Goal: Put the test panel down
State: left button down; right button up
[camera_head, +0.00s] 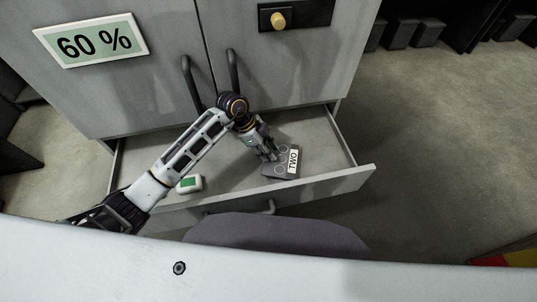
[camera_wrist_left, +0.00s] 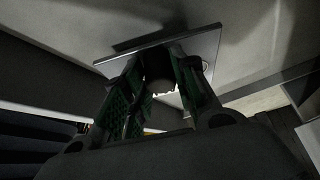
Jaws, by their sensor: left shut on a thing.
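The test panel (camera_head: 281,169) is a small grey plate with ring marks and a white label reading "TWO". In the head view it is at the right part of the open drawer (camera_head: 355,172). My left gripper (camera_head: 272,154) is shut on the panel's far edge. In the left wrist view the gripper (camera_wrist_left: 160,80) has its green-padded fingers against the plate (camera_wrist_left: 130,53), which looks tilted. I cannot tell whether the panel touches the drawer floor. My right gripper is not in view.
A small white device with a green face (camera_head: 189,184) lies in the drawer, left of the panel. The grey cabinet (camera_head: 150,90) with two handles, a "60 %" sign (camera_head: 92,41) and a yellow knob (camera_head: 279,20) stands behind. Drawer floor between device and panel is clear.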

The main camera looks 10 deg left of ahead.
pick_arm(q)
notch_tip(320, 180, down, 2)
jog(key=shift+f, duration=0.25)
jog(key=shift+w+d+f+p, duration=0.1)
jog(key=shift+w+f+p, duration=0.1)
jog(key=shift+f+p, duration=0.15)
jog(key=shift+f, duration=0.1)
jog(key=c, duration=1.1)
grip_release()
jog(key=shift+c, duration=0.2)
jog(key=b+v, duration=0.1)
jog(key=v, duration=1.1)
